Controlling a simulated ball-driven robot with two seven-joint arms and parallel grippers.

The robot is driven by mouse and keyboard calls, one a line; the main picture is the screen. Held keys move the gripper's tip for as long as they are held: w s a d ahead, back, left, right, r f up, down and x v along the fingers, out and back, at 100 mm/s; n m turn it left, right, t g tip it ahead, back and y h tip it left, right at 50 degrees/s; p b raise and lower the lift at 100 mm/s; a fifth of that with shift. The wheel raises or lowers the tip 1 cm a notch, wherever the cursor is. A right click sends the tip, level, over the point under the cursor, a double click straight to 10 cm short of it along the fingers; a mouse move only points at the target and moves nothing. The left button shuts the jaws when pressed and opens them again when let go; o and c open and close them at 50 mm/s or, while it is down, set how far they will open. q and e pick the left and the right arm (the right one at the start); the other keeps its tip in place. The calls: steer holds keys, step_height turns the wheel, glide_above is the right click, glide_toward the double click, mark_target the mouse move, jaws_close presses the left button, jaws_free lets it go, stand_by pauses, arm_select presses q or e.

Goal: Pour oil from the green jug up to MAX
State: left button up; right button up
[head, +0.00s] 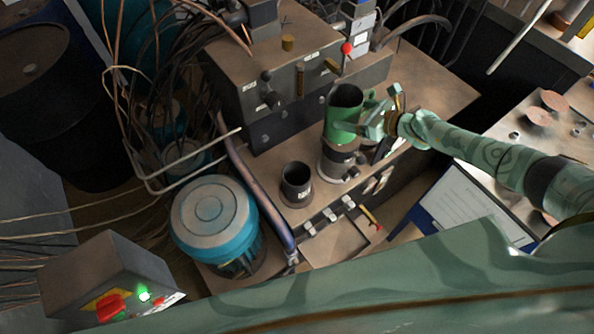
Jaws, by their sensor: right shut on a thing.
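The green jug (343,128) is in the middle of the head view, roughly upright, its dark open top facing up toward me. My right gripper (371,123) is shut on the jug at its right side. The jug is above or just behind a dark round fitting (338,160) with a pale collar; I cannot tell whether they touch. A black open-topped cup or filler neck (297,183) with a small white label stands to the left and nearer. No oil stream shows, and a MAX mark cannot be made out. My left gripper is out of view.
A grey machine block (300,92) with levers and a red knob stands behind the jug. A blue motor (214,222) and pipe are at left, with hoses and cables. A clipboard (468,208) lies at right. A control box (112,275) is at lower left.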

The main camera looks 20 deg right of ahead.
mark_target(347, 119)
steer(key=shift+s+a+r+n+g+y, duration=0.1)
steer(key=shift+s+a+n+g+y, duration=0.35)
steer(key=shift+s+a, duration=0.25)
steer(key=shift+s+a+r, duration=0.2)
steer(key=shift+s+a, duration=0.05)
steer(key=shift+a, duration=0.3)
steer(key=shift+s+a+r+n+p, duration=0.15)
steer(key=shift+r+n+p, duration=0.25)
steer(key=shift+p, duration=0.55)
steer(key=shift+s+a+r+n+t+h+p, duration=0.1)
steer(key=shift+s+a+n+t+h+p, duration=0.15)
steer(key=shift+a+n+h+p, duration=0.75)
steer(key=shift+s+a+r+n+t+h+p, duration=0.15)
steer(key=shift+s+a+n+h+p, duration=0.25)
steer(key=shift+a+n+h+p, duration=0.45)
steer(key=shift+s+a+f+n+t+h+p, duration=0.1)
steer(key=shift+s+a+n+t+h+p, duration=0.2)
steer(key=shift+a+n+h+p, duration=0.7)
steer(key=shift+d+f+h, duration=0.25)
steer(key=shift+f+h, duration=0.05)
